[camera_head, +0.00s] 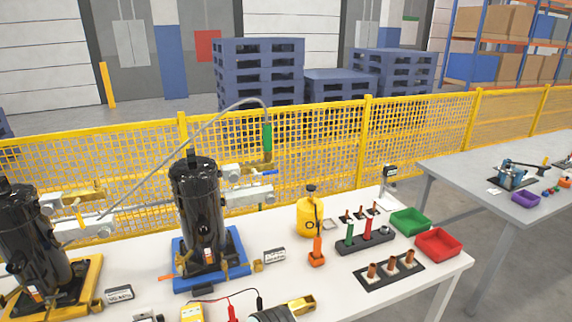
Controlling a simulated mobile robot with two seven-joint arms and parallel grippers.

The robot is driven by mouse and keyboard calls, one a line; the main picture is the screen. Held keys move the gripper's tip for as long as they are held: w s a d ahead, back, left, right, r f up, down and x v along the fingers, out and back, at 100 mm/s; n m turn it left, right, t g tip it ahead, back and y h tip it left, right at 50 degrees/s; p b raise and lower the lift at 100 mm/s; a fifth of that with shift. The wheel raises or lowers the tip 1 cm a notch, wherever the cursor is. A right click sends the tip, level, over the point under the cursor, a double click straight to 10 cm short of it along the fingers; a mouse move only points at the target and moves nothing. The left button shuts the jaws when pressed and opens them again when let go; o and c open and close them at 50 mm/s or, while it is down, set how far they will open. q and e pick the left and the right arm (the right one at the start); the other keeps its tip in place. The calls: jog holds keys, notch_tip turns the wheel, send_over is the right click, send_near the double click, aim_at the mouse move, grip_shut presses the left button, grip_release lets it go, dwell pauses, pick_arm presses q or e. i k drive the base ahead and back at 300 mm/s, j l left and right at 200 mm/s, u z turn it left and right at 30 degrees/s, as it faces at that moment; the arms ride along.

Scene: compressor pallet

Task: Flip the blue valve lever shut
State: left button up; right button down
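A small blue lever (264,173) shows behind the right-hand black compressor (199,212), at the right end of the pale fittings there. It lies roughly level, pointing right. A brass-coloured valve part (250,167) sits just above and beside it. A green sleeve (267,137) on the end of a grey curved hose (215,112) hangs just above the lever. The lever is small in the picture, so its exact joint with the valve cannot be made out. Neither of my grippers shows clearly in the head view.
The right-hand compressor stands on a blue base (238,268), another (31,235) on a yellow base. The white table (350,297) also holds a yellow bottle (310,218), a black rack (364,242), a green bin (410,221) and a red bin (438,243). A yellow mesh fence (330,150) stands behind.

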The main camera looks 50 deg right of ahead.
aim_at(254, 170)
jog(key=k+l, duration=0.1)
jog(key=l, duration=0.7)
jog(key=k+l, duration=0.15)
jog(key=l, duration=0.2)
jog(key=k+l, duration=0.1)
jog(key=l, duration=0.3)
